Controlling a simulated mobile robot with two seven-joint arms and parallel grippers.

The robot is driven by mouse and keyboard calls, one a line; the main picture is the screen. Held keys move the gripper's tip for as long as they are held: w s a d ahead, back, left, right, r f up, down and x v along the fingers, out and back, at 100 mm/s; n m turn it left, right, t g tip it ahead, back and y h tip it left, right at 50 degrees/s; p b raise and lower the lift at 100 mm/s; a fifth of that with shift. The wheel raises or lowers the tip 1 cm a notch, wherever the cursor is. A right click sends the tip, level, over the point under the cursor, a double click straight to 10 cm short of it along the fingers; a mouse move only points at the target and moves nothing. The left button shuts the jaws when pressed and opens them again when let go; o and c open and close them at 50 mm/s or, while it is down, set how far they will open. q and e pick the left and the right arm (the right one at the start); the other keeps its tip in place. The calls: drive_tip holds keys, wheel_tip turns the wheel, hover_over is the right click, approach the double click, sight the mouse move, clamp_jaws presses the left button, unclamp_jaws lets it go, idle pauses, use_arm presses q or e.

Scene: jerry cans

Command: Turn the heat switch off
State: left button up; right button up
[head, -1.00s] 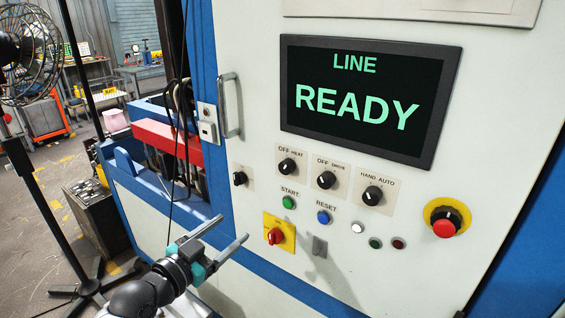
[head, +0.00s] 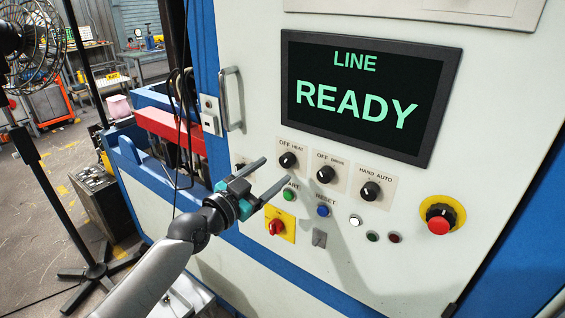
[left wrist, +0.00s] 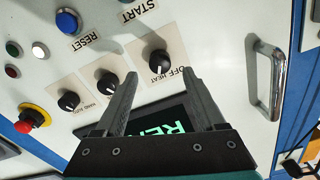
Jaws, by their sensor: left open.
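The heat switch (head: 288,160) is a black rotary knob on a beige plate labelled OFF and HEAT, on the white panel below the screen. It has a small white mark; I cannot tell its exact setting. My left gripper (head: 274,171) is open and empty, just left of and below the knob in the head view. In the left wrist view the heat switch (left wrist: 158,63) shows upside down between the two fingertips (left wrist: 160,75), ahead of them, with no contact visible. My right gripper is not in view.
The drive knob (head: 325,174) and hand/auto knob (head: 370,191) sit right of the heat switch. The green start button (head: 289,195), blue reset button (head: 323,211) and yellow-red switch (head: 277,227) are below. A red emergency stop (head: 438,225) is farther right. The screen (head: 362,105) reads LINE READY.

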sight(284, 163)
use_arm(q)
drive_tip(key=shift+b+x, duration=0.3)
drive_tip(key=shift+x, duration=2.3)
clamp_jaws()
